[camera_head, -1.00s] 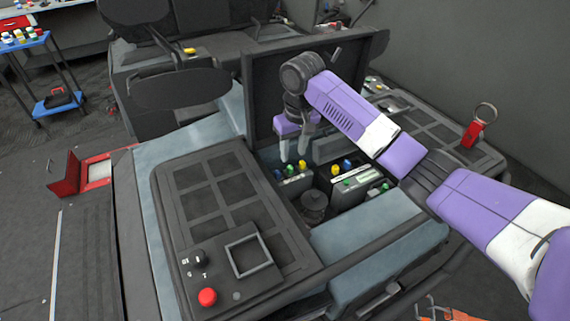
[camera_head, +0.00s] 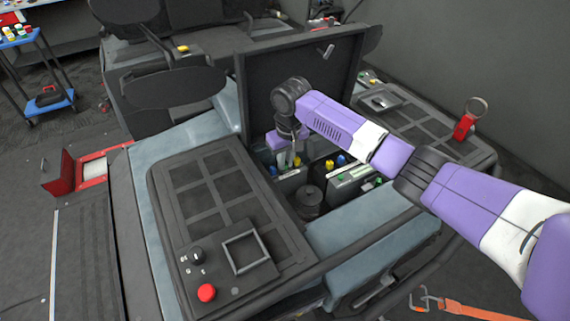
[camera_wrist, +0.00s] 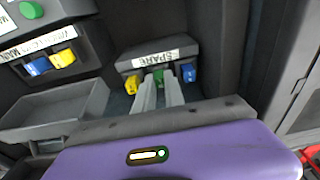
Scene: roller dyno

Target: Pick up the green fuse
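The green fuse (camera_wrist: 160,75) stands in the grey box labelled SPARE (camera_wrist: 188,55), between a yellow fuse (camera_wrist: 132,84) and a blue fuse (camera_wrist: 189,74). My gripper (camera_wrist: 160,82) is lowered at this box, its two fingers close together with the green fuse between their tips. The fingers appear shut on it; their tips hide part of its sides. The fuse is still at its place in the box. In the head view my gripper (camera_head: 288,162) points down into the open bay, and the green fuse is hard to make out there.
A second box with a MAIN label (camera_wrist: 40,42) holds blue and yellow fuses beside the spare box. An empty grey tray (camera_wrist: 60,108) lies near it. The raised lid (camera_head: 330,75) stands behind my arm. A black round post (camera_head: 309,198) is in the bay.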

